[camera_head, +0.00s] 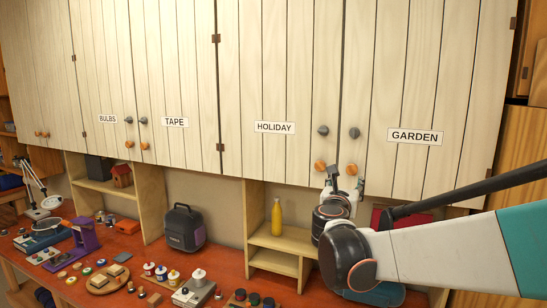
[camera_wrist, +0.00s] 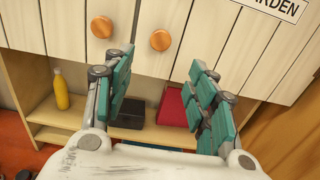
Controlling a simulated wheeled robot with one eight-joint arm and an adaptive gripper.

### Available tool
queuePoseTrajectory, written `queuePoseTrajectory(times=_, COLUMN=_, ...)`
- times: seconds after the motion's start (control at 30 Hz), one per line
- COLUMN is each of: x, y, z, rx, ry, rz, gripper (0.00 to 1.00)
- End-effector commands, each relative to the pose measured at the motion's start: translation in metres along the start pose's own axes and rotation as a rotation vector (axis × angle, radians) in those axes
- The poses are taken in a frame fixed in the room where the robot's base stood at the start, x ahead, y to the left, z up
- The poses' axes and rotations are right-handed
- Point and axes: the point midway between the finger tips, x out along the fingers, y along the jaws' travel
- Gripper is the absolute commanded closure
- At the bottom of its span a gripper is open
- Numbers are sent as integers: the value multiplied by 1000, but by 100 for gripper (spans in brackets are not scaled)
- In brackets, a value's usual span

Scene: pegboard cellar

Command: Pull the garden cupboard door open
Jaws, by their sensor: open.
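The garden cupboard door (camera_head: 430,75) is the pale planked door at the right of the wall row, marked by the GARDEN label (camera_head: 415,136). It looks shut, in line with its neighbour. It has a grey knob (camera_head: 354,132) and, below, an orange knob (camera_head: 351,170) near its left edge. My gripper (camera_head: 342,180) is at the lower edge of the doors, close to the orange knobs. In the wrist view my gripper (camera_wrist: 160,60) is open and empty, with the garden door's orange knob (camera_wrist: 160,40) above the gap between its fingertips. Contact with the knob does not show.
The holiday door (camera_head: 275,75) adjoins on the left, with its own orange knob (camera_head: 320,166) close by. Below are an open shelf (camera_head: 285,241) with a yellow bottle (camera_head: 277,217), and a red workbench (camera_head: 225,262) crowded with small items. A red object (camera_wrist: 172,108) sits under the cupboard.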

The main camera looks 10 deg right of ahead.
Motion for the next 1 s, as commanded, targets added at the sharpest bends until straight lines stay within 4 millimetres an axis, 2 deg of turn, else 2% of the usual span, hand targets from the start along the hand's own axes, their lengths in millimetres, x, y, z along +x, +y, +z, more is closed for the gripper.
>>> queuePoseTrajectory(times=0.17, x=18, y=0, z=0, rx=-5, ry=-1, rz=-1, gripper=48)
queuePoseTrajectory(times=0.7, x=113, y=0, z=0, rx=-1, ry=0, rz=-2, gripper=48)
queuePoseTrajectory(times=0.83, x=127, y=0, z=0, rx=-1, ry=0, rz=-1, gripper=48)
queuePoseTrajectory(times=1.0, x=136, y=0, z=0, rx=0, ry=0, rz=-1, gripper=48)
